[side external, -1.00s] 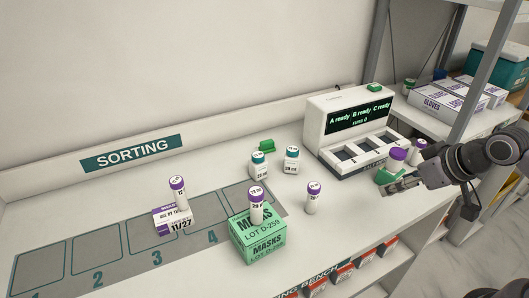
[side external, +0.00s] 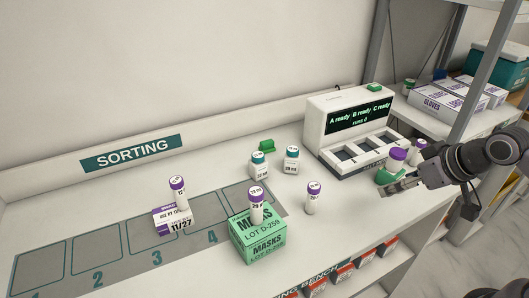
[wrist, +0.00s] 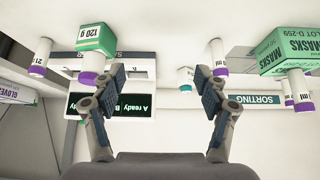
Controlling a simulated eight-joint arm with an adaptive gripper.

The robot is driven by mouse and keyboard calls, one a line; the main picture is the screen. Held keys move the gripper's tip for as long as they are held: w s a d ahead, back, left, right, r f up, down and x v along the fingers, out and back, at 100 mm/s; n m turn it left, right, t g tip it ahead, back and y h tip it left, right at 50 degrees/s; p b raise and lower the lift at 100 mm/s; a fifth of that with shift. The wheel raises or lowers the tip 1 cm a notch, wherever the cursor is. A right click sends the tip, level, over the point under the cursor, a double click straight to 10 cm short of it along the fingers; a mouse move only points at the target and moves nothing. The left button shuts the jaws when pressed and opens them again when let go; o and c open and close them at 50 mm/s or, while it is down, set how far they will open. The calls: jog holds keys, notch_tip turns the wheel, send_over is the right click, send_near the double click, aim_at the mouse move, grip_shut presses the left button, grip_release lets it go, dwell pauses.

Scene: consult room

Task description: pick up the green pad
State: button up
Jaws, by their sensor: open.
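Several green things show, and I cannot tell for sure which is the pad. A small green block (side external: 266,146) lies on the bench behind two teal-capped bottles. Another flat green piece (side external: 375,87) is on top of the white machine. A green-and-white item marked 120 g (wrist: 97,38) is beyond the left finger in the wrist view, with a purple-capped container by it; it also shows at the right of the bench (side external: 385,177). My gripper (side external: 400,187) is low beside it, partly hidden. In the wrist view my gripper (wrist: 161,74) is open, with nothing between its fingers.
The white machine (side external: 318,118) with a lit display stands at the back. Shelves with glove boxes (side external: 446,98) are at right.

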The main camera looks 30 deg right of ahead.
jog(key=w+a+r, duration=0.1)
jog(key=w+r, duration=0.4)
jog(key=w, duration=0.3)
jog(key=g, duration=0.3)
send_over(267, 141)
jog(key=s, duration=0.5)
notch_tip(267, 141, down, 7)
jog(key=shift+w+x, duration=0.25)
jog(key=shift+x, duration=2.45)
jog(key=shift+w+x, duration=0.2)
jog(key=shift+x, duration=2.5)
jog(key=shift+r, duration=0.2)
jog(key=c, duration=1)
